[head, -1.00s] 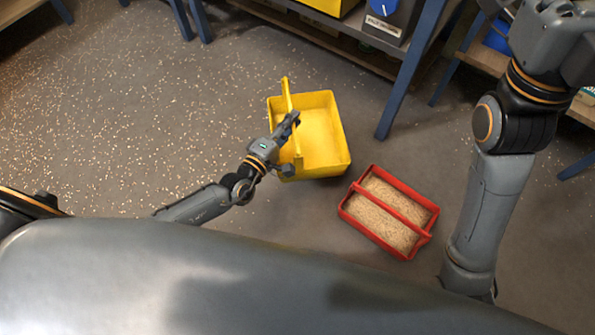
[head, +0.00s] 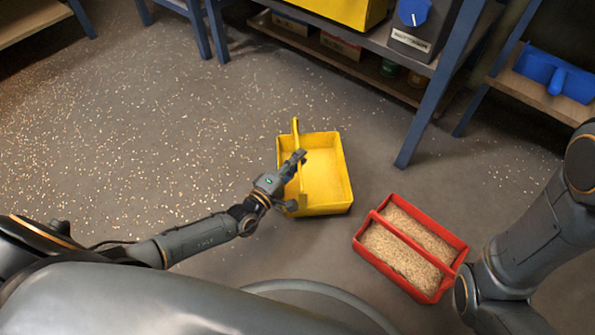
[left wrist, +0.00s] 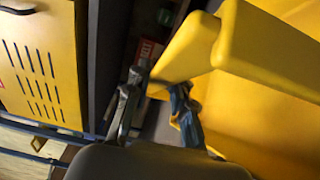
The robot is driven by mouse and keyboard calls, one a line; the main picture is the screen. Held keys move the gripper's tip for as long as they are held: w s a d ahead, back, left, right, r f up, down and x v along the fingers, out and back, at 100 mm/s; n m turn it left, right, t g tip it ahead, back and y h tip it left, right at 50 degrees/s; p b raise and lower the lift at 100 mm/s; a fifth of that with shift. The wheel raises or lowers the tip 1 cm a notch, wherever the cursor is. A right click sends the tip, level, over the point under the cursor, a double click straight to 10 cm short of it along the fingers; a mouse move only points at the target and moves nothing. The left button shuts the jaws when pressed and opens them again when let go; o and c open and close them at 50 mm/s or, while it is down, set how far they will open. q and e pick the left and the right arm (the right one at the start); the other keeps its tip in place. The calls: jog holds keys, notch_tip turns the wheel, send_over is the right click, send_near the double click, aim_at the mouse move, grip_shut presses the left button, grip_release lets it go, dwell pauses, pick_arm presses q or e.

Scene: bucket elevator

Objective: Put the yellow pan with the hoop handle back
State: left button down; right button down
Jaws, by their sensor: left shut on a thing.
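The yellow pan (head: 326,178) with its hoop handle is at the middle of the head view, over the grey floor. My left gripper (head: 297,172) is shut on the hoop handle at the pan's left side. In the left wrist view the fingers (left wrist: 152,100) close around the yellow handle (left wrist: 190,52), with the pan's yellow wall (left wrist: 265,110) behind. I cannot tell whether the pan touches the floor. My right gripper is out of view; only the right arm shows.
A red divided carrier (head: 362,250) full of grain stands right of the pan. A blue-legged bench (head: 425,110) with a yellow machine (head: 345,8) and blue-knobbed box (head: 415,30) is behind. Scattered grain covers the left floor.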

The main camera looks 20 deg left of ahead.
pick_arm(q)
notch_tip(320, 180, down, 3)
jog(key=shift+f+b, duration=0.1)
jog(key=shift+b, duration=0.85)
jog(key=c, duration=1.6)
grip_release()
jog(key=shift+f, duration=0.2)
jog(key=o, duration=0.5)
jog(key=shift+c, duration=0.2)
jog(key=shift+r, duration=0.1)
